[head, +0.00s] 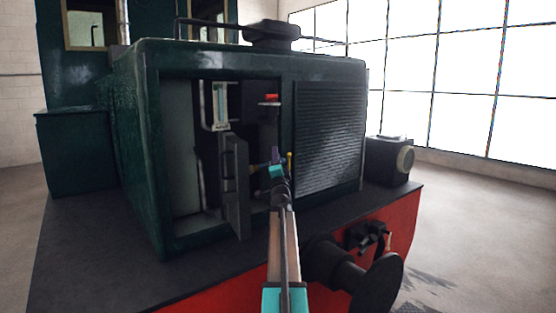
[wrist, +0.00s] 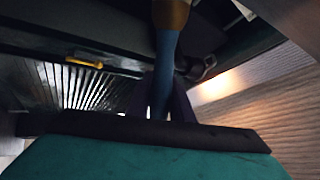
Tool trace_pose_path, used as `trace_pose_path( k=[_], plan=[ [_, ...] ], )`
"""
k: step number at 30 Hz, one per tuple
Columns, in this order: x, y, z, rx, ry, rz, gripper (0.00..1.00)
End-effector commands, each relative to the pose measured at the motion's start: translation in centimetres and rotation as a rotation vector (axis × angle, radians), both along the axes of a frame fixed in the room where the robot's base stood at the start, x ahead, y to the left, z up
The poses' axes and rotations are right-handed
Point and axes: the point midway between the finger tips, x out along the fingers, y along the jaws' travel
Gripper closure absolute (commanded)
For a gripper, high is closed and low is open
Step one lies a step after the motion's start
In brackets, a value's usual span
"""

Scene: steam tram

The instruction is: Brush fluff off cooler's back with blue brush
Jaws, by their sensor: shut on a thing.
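My gripper (head: 275,156) reaches into the open bay in the green tram's front, beside the slatted grille. In the wrist view its dark purple fingers (wrist: 166,104) are shut around the blue handle of the brush (wrist: 166,70). The handle runs upward in that view to a brown part at the top edge; bristles cannot be made out. A dark ribbed panel (wrist: 80,88), apparently the cooler's back, lies left of the brush, with light between the ribs. I cannot make out fluff on it, nor whether the brush touches it.
The slatted grille (head: 328,137) closes the bay's right side. A narrow dark door (head: 236,187) stands open left of my arm. A buffer (head: 377,284) juts out below.

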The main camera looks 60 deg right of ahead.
Motion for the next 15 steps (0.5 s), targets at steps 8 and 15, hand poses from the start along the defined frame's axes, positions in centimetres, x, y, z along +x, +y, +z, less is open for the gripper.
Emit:
trace_pose_path(
  k=[8,15],
  plan=[
    [0.70,-0.40,0.04,0.001,-0.001,0.001,1.00],
    [0.66,-0.39,-0.01,0.001,-0.001,0.000,1.00]
  ],
)
